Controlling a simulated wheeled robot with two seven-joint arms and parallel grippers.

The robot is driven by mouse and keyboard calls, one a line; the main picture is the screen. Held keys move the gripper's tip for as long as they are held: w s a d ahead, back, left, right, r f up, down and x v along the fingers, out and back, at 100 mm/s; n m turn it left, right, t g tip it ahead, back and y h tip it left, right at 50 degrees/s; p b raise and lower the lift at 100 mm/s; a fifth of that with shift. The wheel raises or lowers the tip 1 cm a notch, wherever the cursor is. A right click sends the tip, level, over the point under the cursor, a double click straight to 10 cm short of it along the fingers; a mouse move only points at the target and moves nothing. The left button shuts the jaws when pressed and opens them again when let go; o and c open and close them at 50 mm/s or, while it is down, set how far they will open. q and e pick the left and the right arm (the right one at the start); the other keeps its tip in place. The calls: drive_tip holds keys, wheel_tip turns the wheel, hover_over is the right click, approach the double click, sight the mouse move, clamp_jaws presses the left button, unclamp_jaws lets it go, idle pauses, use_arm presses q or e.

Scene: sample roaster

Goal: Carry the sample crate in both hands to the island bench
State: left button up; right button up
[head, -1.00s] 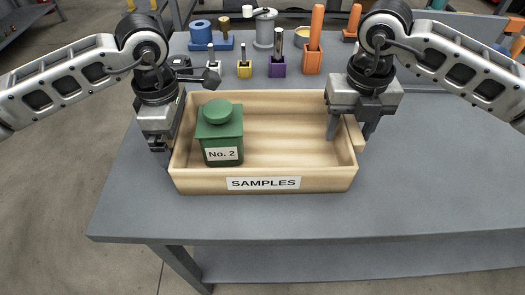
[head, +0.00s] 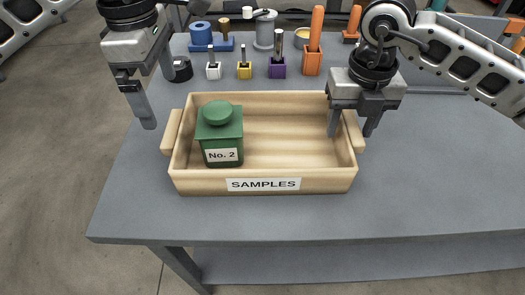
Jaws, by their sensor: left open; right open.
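The sample crate (head: 264,185) is a pale wooden open box with a "SAMPLES" label, resting on the grey bench (head: 300,215). A green canister (head: 220,138) labelled "No. 2" stands upright inside it at the left. My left gripper (head: 138,100) is open and empty, up and to the left of the crate, apart from its left handle (head: 171,132). My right gripper (head: 354,130) is open at the crate's right end, its fingers on either side of the right wall and handle (head: 355,135). Whether the fingers touch the wood I cannot tell.
Behind the crate stand a blue roll (head: 201,33), small white (head: 213,70), yellow (head: 244,70) and purple (head: 278,68) holders, an orange holder (head: 312,62) and a grey spool (head: 264,32). The bench is clear to the right and in front.

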wheel_tip(320, 180, up, 11)
drive_tip(key=shift+f, duration=0.2)
drive_tip(key=shift+s, duration=0.1)
idle(0.5)
